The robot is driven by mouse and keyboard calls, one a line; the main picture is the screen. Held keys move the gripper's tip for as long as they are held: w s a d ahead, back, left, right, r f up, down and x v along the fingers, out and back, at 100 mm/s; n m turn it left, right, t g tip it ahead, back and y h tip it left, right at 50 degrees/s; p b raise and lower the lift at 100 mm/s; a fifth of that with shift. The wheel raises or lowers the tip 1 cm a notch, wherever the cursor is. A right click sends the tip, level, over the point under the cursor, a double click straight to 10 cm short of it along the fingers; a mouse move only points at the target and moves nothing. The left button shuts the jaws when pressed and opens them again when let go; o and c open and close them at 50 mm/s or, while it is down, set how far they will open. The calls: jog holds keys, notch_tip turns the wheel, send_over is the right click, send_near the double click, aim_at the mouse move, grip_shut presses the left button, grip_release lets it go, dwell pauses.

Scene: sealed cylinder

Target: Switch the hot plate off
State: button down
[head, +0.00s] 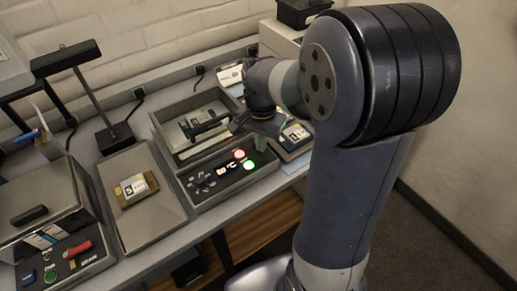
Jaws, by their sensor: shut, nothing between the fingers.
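A grey box-shaped unit (196,184) stands in the middle of the bench, with a front control panel carrying dark knobs or marks, a lit red light (239,154) and a lit green light (248,165). It looks like the hot plate, but its label is too small to read. My arm covers the area to the right.
A shallow tray (176,208) with a labelled block (137,189) is left of the unit. A lamp-like stand (116,138) rises behind. Floor is clear at lower right.

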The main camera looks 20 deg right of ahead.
jog(key=shift+f+b, duration=0.3)
jog(key=shift+f, duration=0.2)
jog(key=shift+r, duration=0.1)
notch_tip(320, 180, up, 7)
jog(key=p, duration=0.6)
dwell(0.3)
